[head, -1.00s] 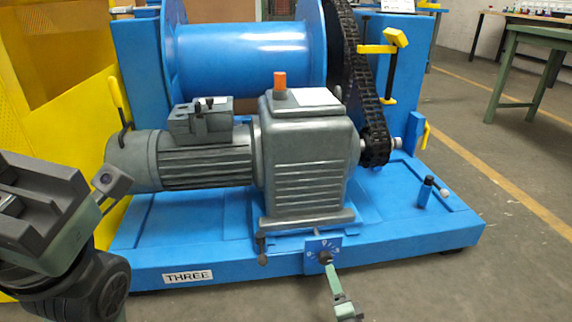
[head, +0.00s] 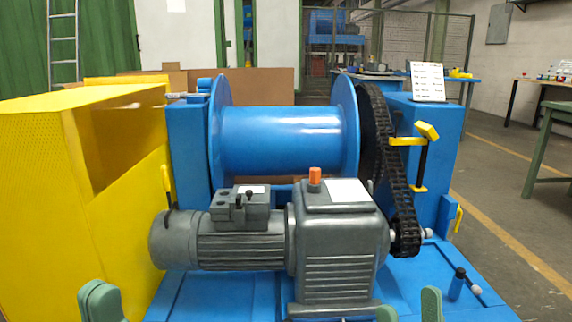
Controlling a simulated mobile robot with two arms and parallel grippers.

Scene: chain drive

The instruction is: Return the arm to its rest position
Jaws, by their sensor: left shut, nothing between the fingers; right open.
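My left gripper (head: 100,301) shows at the bottom left edge of the head view, as green fingertips held together with nothing between them. It is in front of the yellow housing and apart from the machine. My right gripper (head: 409,308) shows at the bottom edge, right of centre. Its two green fingertips stand apart, with nothing seen between them. Both arms are below the picture. The chain drive has a grey motor and gearbox (head: 338,245), a black chain (head: 397,190) and a blue drum (head: 285,140) on a blue base (head: 215,297).
A yellow housing (head: 45,190) stands at the left. A yellow-handled lever (head: 421,165) sits beside the chain. Open floor (head: 500,235) lies to the right, with a green workbench (head: 555,135) beyond.

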